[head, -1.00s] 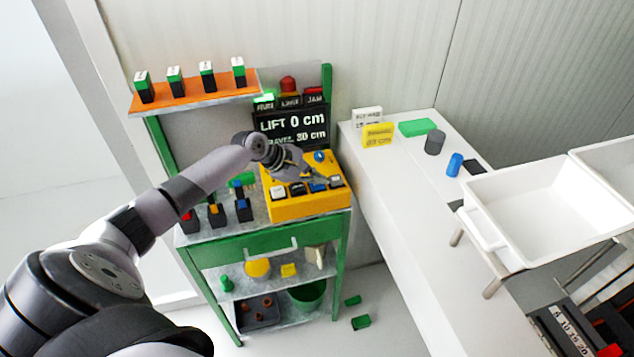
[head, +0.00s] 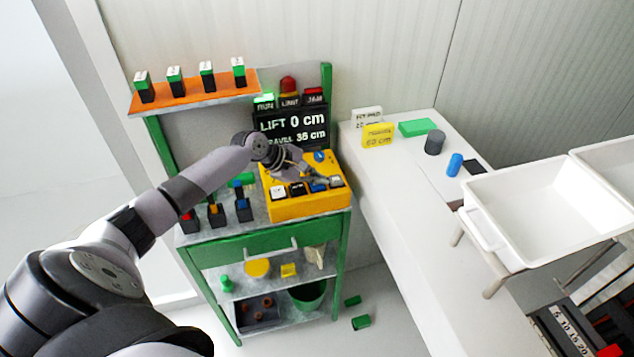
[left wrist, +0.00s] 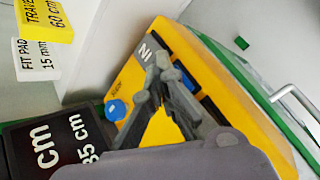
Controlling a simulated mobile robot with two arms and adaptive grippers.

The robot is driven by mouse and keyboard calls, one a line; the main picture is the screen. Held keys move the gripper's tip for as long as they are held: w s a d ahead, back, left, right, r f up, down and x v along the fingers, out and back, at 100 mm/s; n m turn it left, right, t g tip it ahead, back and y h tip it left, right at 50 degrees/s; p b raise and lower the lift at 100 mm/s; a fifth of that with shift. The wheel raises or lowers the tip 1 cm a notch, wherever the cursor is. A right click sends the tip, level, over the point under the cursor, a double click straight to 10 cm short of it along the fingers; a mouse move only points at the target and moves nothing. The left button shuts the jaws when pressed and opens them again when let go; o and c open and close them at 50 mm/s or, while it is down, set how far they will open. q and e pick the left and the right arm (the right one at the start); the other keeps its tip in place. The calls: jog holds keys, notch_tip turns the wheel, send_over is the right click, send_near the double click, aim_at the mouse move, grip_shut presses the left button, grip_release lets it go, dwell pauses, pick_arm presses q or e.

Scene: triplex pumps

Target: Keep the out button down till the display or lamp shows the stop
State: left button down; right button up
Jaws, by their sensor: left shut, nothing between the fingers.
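The yellow control box (head: 300,206) stands on the green cart, with a row of white, black, blue and white buttons on its front. My left gripper (head: 324,180) is shut and empty, fingertips down at the right part of the row, by the blue button (head: 317,187) and the right white button (head: 337,181). In the left wrist view the fingertips (left wrist: 160,62) cover part of the row; which button they touch is hidden. The display (head: 290,127) reads lift 0 cm, travel 35 cm. The green run lamp (head: 264,100) is lit. My right gripper is not in view.
A red beacon (head: 288,84) tops the display, near the limit and jam lamps. A yellow card (head: 378,136) reads travel 60 cm. A blue knob (left wrist: 116,110) sits on the box's top. Joystick-like pieces (head: 242,205) stand left of the box. A white bench (head: 400,210) is at right.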

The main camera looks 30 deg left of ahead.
aim_at(317, 186)
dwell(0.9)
pick_arm(q)
jog(key=shift+r+p, duration=0.95)
jog(key=shift+p, duration=0.3)
notch_tip(317, 186, up, 5)
jog(key=p, duration=0.5)
jog(key=shift+p, duration=0.4)
